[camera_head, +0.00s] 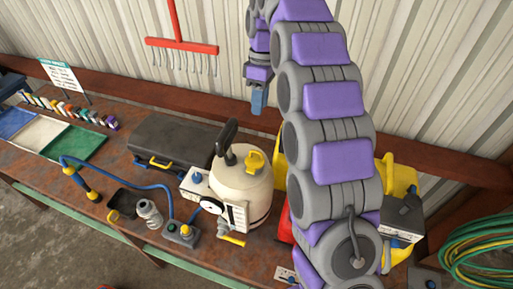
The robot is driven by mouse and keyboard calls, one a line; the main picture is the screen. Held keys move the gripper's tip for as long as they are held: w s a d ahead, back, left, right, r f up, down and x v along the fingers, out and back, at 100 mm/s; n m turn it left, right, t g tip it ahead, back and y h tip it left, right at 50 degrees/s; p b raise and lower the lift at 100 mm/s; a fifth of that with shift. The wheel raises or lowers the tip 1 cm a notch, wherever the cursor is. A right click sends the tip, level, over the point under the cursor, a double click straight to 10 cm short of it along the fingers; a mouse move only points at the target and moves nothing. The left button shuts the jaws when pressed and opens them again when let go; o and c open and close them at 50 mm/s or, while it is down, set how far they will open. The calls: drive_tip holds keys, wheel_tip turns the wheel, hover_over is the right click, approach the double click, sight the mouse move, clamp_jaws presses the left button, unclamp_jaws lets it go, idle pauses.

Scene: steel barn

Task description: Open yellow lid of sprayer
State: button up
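The sprayer (257,198) is a cream-white tank standing upright on the bench in the middle of the view. Its yellow lid (255,161) sits on top, to the right of a black pump handle (226,138). The lid looks seated on the tank. A gauge and a white panel are on the sprayer's front left side. My gripper (259,103) hangs pointing down, above and behind the sprayer in the picture, apart from the lid. Its fingers appear as one blue-grey shape, so any gap between them is not visible.
A black case (172,141) with yellow latches lies left of the sprayer. A blue hose (130,182) runs to a spray wand (83,186). A yellow machine (398,174) stands at right, partly behind my arm. A red rake (181,45) hangs on the wall. Coiled green hose (477,252) lies lower right.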

wheel_tip(320, 180, down, 3)
drive_tip(key=b, duration=0.2)
drive_tip(key=p, duration=0.2)
hover_over(255, 156)
drive_tip(key=shift+w+f, duration=0.1)
drive_tip(key=shift+f, duration=5.45)
drive_tip(key=shift+d, duration=0.1)
drive_tip(key=shift+c, duration=0.3)
clamp_jaws()
